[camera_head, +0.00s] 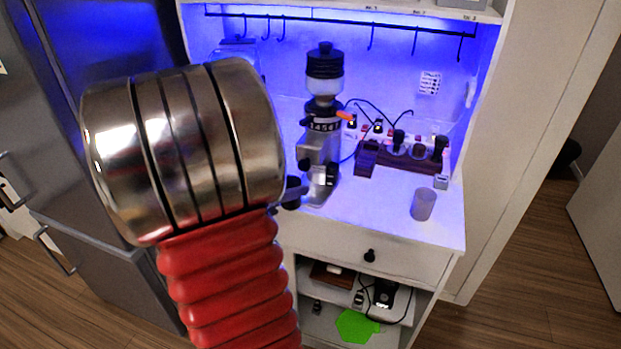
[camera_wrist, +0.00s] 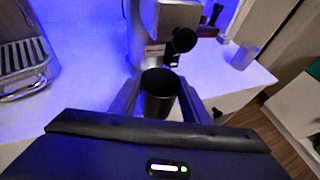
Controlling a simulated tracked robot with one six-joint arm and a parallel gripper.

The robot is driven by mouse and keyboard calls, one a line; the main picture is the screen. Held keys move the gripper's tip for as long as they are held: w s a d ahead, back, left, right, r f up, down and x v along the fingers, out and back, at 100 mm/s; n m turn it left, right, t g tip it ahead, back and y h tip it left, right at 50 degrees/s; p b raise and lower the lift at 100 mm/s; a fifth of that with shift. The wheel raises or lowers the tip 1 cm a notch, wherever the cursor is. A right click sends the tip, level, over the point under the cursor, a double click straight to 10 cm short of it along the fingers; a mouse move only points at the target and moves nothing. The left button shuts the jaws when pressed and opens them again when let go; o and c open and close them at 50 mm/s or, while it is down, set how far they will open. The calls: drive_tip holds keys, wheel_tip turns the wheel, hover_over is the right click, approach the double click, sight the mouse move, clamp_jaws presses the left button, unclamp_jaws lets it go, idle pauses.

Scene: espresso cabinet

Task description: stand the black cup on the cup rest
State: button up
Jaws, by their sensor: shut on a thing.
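The black cup (camera_wrist: 160,104) is between the two fingers of my gripper (camera_wrist: 158,84) in the wrist view. My gripper is shut on it, and its open rim faces up toward the camera. The cup is just in front of the grinder (camera_wrist: 177,22), near its black knob (camera_wrist: 184,40). Whether the cup touches the surface below cannot be told. I cannot tell for sure which part is the cup rest; a slatted metal tray (camera_wrist: 22,56) shows at the left of the wrist view.
The grinder (camera_head: 324,110) stands on the white counter (camera_head: 385,205). A translucent cup (camera_head: 423,204) stands near the counter's right front. A dark wooden holder with tools (camera_head: 405,160) is behind it. Hooks hang from a rail (camera_head: 340,21) above. A drawer (camera_head: 350,254) is below.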

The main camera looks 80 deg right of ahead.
drive_tip(key=shift+s+d, duration=0.35)
drive_tip(key=shift+d, duration=0.35)
drive_tip(key=shift+s+d, duration=0.4)
drive_tip(key=shift+d, duration=0.3)
drive_tip(key=shift+s+d, duration=0.35)
drive_tip(key=shift+d, duration=0.35)
drive_tip(key=shift+d, duration=0.1)
drive_tip(key=d, duration=0.1)
drive_tip(key=s+d, duration=0.1)
drive_tip(key=shift+s+d, duration=0.3)
drive_tip(key=shift+d+f, duration=0.1)
drive_tip(key=shift+f, duration=0.65)
drive_tip(key=o, duration=1.1)
drive_tip(key=shift+f, duration=0.1)
drive_tip(key=shift+o, duration=0.4)
drive_tip(key=o, duration=0.9)
